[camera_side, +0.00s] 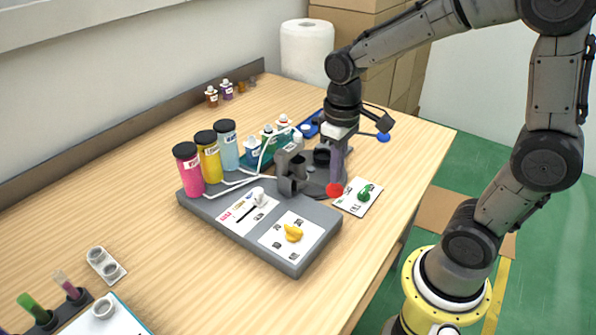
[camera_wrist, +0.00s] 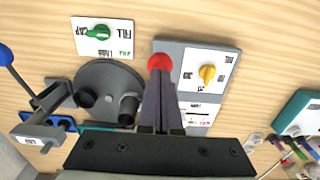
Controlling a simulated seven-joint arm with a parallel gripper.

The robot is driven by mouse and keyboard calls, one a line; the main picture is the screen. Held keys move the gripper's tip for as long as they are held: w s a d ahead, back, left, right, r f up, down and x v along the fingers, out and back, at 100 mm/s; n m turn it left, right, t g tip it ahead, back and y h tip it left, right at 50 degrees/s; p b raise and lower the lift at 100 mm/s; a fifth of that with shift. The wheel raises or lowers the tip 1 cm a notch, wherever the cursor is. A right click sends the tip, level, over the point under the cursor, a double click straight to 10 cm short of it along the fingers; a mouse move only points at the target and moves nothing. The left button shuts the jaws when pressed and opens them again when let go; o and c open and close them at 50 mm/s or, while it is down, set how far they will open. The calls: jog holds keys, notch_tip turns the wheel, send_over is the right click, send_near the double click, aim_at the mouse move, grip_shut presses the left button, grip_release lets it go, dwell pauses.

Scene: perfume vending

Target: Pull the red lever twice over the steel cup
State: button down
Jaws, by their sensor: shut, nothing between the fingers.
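The red lever shows as a red ball knob (camera_side: 335,190), which also appears in the wrist view (camera_wrist: 159,62); its stem is hidden. My gripper (camera_side: 336,178) points down with its fingers shut and empty. Its fingertips (camera_wrist: 160,78) are right at the knob, overlapping its edge in both views; I cannot tell whether they touch. Small dark and grey cups stand on a round dark turntable (camera_wrist: 98,72) left of the fingers in the wrist view. The greyer one (camera_wrist: 129,106) looks like the steel cup. My fingers partly cover the turntable area in the side view.
A grey base (camera_side: 222,207) carries pink, yellow and light-blue bottles, a white knob and a yellow knob (camera_side: 293,232). A card with a green knob (camera_side: 365,192) lies beside it. A blue ball (camera_side: 383,138) is behind my gripper. The table's right front is clear.

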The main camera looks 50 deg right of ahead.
aim_at(335, 186)
jog(key=shift+f, duration=3)
jog(key=shift+r, duration=4.65)
jog(key=shift+a+r, duration=0.1)
jog(key=shift+r, duration=0.25)
jog(key=s+a+r+t, duration=0.1)
jog(key=s+r+t, duration=0.1)
jog(key=s, duration=0.3)
jog(key=s+r+t, duration=0.2)
jog(key=s+t, duration=0.1)
jog(key=s, duration=0.3)
jog(key=shift+s+a+t, duration=0.15)
jog(key=shift+a+t, duration=0.15)
jog(key=shift+a, duration=0.1)
